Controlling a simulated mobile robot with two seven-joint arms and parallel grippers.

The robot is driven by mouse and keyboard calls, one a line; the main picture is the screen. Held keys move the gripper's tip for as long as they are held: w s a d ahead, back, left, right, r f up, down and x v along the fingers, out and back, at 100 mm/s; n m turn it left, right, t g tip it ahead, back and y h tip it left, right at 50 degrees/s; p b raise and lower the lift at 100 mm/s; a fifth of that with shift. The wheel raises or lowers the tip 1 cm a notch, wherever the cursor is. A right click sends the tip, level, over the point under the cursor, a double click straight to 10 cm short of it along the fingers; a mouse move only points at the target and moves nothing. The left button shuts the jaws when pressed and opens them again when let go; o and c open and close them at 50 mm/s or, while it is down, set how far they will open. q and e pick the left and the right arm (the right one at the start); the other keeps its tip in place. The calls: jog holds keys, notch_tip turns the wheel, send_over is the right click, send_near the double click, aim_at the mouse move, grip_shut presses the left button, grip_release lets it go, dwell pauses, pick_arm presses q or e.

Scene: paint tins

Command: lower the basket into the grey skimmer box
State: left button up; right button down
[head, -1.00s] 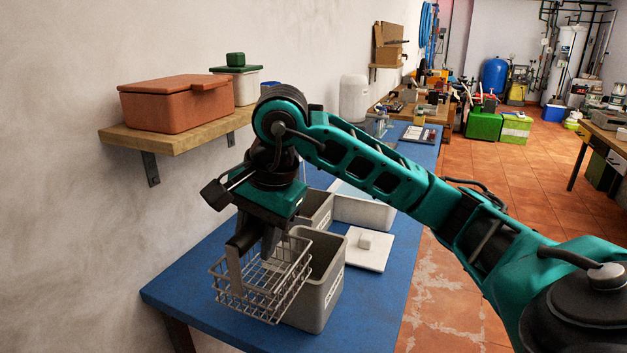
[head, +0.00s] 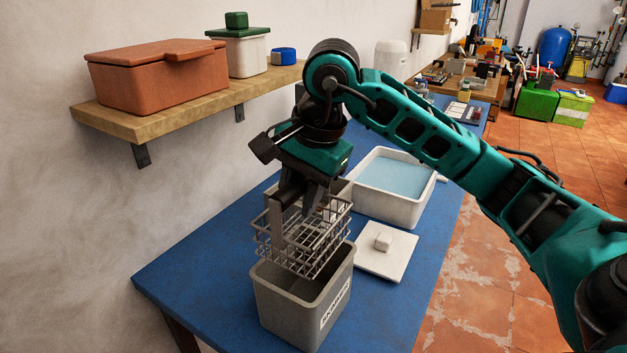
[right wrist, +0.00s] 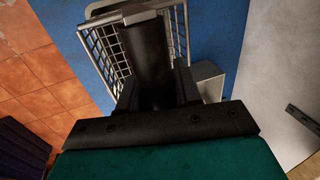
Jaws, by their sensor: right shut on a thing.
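The wire basket (head: 304,236) hangs from my right gripper (head: 300,205), which is shut on it. In the head view the basket is over the open grey skimmer box (head: 302,300), its lower part near the box's back rim. I cannot tell whether it has passed below the rim. The box stands on the blue table with a label on its front right side. In the right wrist view the basket (right wrist: 104,48) shows beside the dark finger, with the blue table behind. My left gripper is not in view.
A white lid (head: 387,250) with a knob lies right of the box. A white tub (head: 395,187) of light blue liquid stands behind. A wooden shelf (head: 190,108) on the left wall holds a terracotta box (head: 160,77). The blue table (head: 200,265) is bare left of the box.

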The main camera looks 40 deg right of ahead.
aim_at(300, 238)
jog(key=shift+w+d, duration=0.15)
jog(key=shift+d, duration=0.05)
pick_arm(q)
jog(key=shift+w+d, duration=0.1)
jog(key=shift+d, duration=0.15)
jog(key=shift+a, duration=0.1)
pick_arm(e)
jog(key=shift+a+r, duration=0.1)
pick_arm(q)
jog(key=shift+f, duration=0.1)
pick_arm(e)
jog(key=shift+f+b, duration=0.5)
jog(key=shift+b, duration=0.1)
notch_tip(300, 238, down, 7)
jog(key=b, duration=0.6)
pick_arm(q)
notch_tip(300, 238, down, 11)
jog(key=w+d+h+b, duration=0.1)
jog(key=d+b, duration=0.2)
jog(key=b, duration=0.5)
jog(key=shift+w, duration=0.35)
pick_arm(e)
notch_tip(300, 238, down, 9)
